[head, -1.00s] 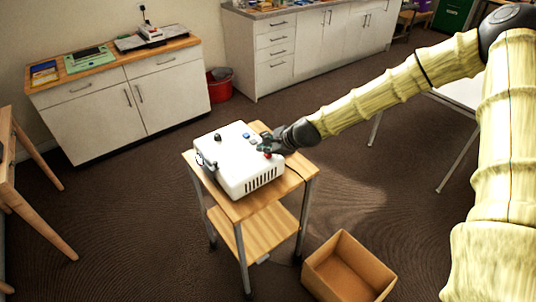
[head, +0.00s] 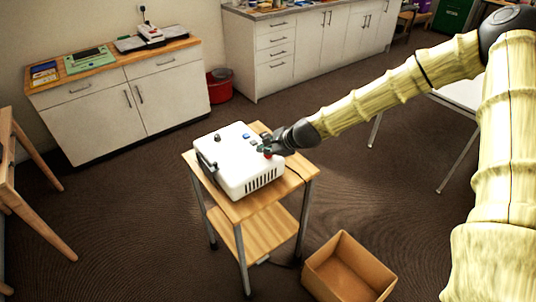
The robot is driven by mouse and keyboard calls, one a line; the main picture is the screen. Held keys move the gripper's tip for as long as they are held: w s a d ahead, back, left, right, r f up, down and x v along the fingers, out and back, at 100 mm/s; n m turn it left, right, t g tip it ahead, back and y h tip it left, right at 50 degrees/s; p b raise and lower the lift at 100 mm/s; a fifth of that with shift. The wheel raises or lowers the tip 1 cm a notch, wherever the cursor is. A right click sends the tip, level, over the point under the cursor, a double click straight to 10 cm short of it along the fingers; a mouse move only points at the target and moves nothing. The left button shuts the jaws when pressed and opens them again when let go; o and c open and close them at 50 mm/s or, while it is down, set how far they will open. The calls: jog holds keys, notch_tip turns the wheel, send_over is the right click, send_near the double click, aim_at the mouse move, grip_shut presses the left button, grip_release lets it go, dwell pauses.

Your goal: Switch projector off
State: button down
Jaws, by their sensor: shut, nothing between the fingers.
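The white projector (head: 235,175) sits on top of a small wooden trolley (head: 238,208). Its top carries a dark knob (head: 217,138), small blue buttons (head: 246,136) and a red button (head: 268,155) near the right edge. My gripper (head: 265,149) is shut and empty, with its fingertips low over the right part of the projector's top, right by the red button. The fingers partly hide the button, and I cannot tell whether they touch it. The projector's left end shows a dark strip (head: 207,165).
An open cardboard box (head: 345,238) stands on the floor right of the trolley. A cabinet (head: 120,108) and a red bin (head: 220,88) stand behind. A wooden table (head: 30,205) is at the left. A cable runs behind the trolley.

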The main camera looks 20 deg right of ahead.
aim_at(266, 156)
jog(key=shift+r, duration=0.55)
jog(key=shift+p, duration=0.3)
notch_tip(266, 156, up, 6)
jog(key=p, duration=0.4)
